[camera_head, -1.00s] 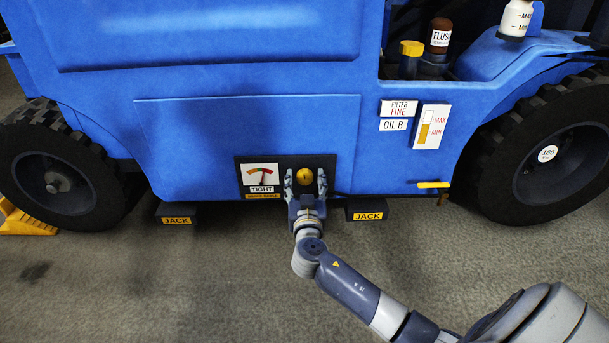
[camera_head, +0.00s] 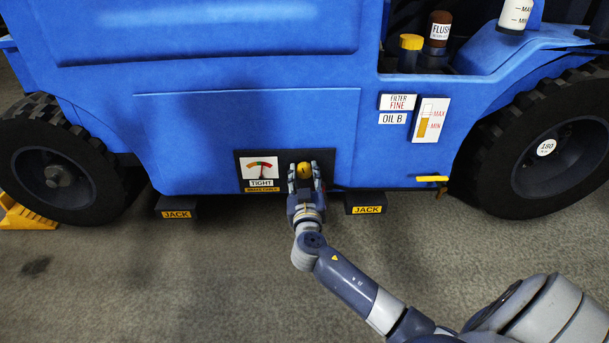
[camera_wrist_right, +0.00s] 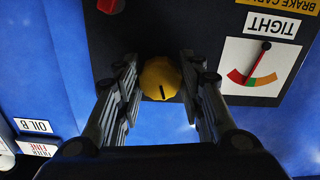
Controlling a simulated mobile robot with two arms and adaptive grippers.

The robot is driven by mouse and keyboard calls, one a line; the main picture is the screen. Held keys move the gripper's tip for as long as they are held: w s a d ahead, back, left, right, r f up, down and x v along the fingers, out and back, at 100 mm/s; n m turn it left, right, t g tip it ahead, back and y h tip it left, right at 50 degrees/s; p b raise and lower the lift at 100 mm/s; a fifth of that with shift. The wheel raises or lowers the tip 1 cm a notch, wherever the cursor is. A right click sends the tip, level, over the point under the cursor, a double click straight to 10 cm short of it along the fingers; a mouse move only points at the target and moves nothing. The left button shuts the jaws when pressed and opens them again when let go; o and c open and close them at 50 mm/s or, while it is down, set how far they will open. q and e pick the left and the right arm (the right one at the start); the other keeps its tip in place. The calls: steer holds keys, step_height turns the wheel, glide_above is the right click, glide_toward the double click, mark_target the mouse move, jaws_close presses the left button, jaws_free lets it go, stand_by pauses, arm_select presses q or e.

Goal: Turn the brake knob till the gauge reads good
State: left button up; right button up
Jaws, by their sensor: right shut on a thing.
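The yellow brake knob (camera_head: 304,171) sits on a dark panel (camera_head: 326,163) low on the blue vehicle. My right gripper (camera_head: 304,174) is shut on the knob, one finger on each side. In the right wrist view, the knob (camera_wrist_right: 161,79) shows between the fingers (camera_wrist_right: 161,85), with a black mark on its face. The gauge (camera_head: 261,169) is left of the knob, above a label reading TIGHT. In the upside-down wrist view, the red needle of the gauge (camera_wrist_right: 285,65) points near the border of its red and green bands. My left gripper is not in view.
Two dark jack blocks (camera_head: 365,203) (camera_head: 176,207) stick out below the body on either side. A yellow handle (camera_head: 432,178) is to the right. A red part (camera_wrist_right: 107,5) shows at the wrist view's top edge. The floor in front is open.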

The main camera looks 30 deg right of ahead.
steer(key=shift+d+r+n+p, duration=0.1)
steer(key=shift+n+p, duration=0.5)
steer(key=shift+n, duration=1.9)
steer(key=o, duration=1.1)
steer(key=shift+c, duration=0.2)
step_height(320, 180, up, 10)
